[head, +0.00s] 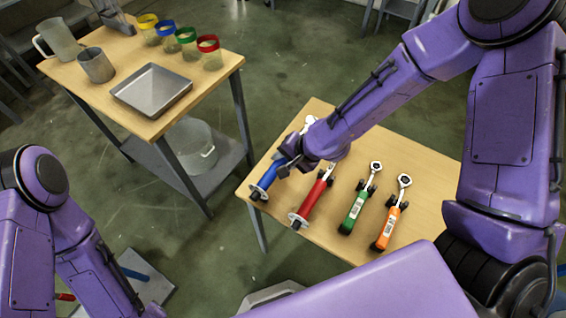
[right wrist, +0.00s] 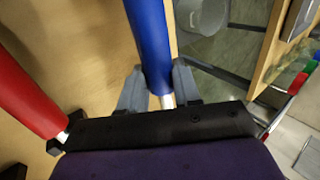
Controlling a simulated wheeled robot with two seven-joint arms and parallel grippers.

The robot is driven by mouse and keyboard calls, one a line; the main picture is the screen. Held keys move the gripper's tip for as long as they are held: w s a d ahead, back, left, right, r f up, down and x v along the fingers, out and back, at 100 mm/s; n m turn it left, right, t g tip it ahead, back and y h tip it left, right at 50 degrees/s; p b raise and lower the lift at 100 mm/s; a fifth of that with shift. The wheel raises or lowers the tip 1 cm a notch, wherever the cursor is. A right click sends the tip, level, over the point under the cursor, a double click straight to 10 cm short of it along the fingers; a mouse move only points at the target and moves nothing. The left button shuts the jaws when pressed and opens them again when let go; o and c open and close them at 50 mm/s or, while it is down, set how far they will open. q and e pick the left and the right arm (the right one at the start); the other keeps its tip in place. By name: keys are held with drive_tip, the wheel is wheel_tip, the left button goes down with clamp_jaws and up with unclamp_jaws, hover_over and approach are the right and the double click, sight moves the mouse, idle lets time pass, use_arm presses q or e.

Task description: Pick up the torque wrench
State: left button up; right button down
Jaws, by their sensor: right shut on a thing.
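A blue-handled wrench (head: 266,179) lies at the left edge of the near wooden table, its head partly hidden by my right arm. My right gripper (head: 284,166) is shut on it; the right wrist view shows the blue handle (right wrist: 150,35) between the two grey fingers (right wrist: 158,88). A red-handled wrench (head: 313,196) lies just to its right and also shows in the wrist view (right wrist: 22,92). A green-handled ratchet (head: 355,207) and an orange-handled ratchet (head: 388,228) lie further right. I cannot tell whether the blue wrench is clear of the tabletop. My left gripper is out of view.
The near table (head: 425,165) has bare top around the tools. A second table at the upper left bears a metal tray (head: 152,90), a metal cup (head: 96,65), a jug (head: 58,40) and several colour-rimmed jars (head: 187,43). A bucket (head: 192,145) stands on its lower shelf.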

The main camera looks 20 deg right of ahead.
drive_tip(key=s+a+r+p, duration=0.8)
drive_tip(key=s+r+p, duration=0.2)
drive_tip(key=s, duration=0.1)
drive_tip(key=shift+s+a, duration=0.15)
drive_tip(key=shift+s, duration=0.05)
drive_tip(key=c, duration=1.8)
unclamp_jaws()
clamp_jaws()
